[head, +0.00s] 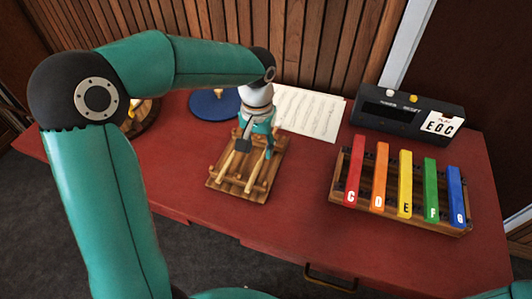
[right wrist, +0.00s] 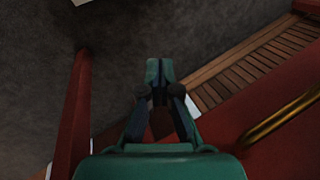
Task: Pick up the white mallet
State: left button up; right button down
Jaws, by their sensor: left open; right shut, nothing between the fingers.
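My left gripper (head: 257,150) is open and points down over a wooden mallet stand (head: 262,190) on the red table. Pale wooden mallet handles (head: 227,166) lie along the stand. A dark grey block shows beside the left fingers; I cannot tell whether it is a mallet head or part of the gripper. No white mallet head is clearly visible; the gripper may hide it. My right gripper (right wrist: 159,75) is shut and empty in the right wrist view, away from the stand.
A xylophone with coloured bars (head: 405,186) stands at the right, with a black device (head: 408,115) behind it. A music sheet (head: 308,112) and a blue round mat (head: 213,106) lie behind the stand. Bare red tabletop (head: 300,225) lies in front. A wooden panelled wall closes the back.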

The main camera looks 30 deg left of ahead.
aim_at(259, 164)
pick_arm(q)
jog(key=shift+a+f, duration=0.1)
jog(key=shift+f, duration=3.2)
jog(key=shift+c, duration=0.3)
grip_shut()
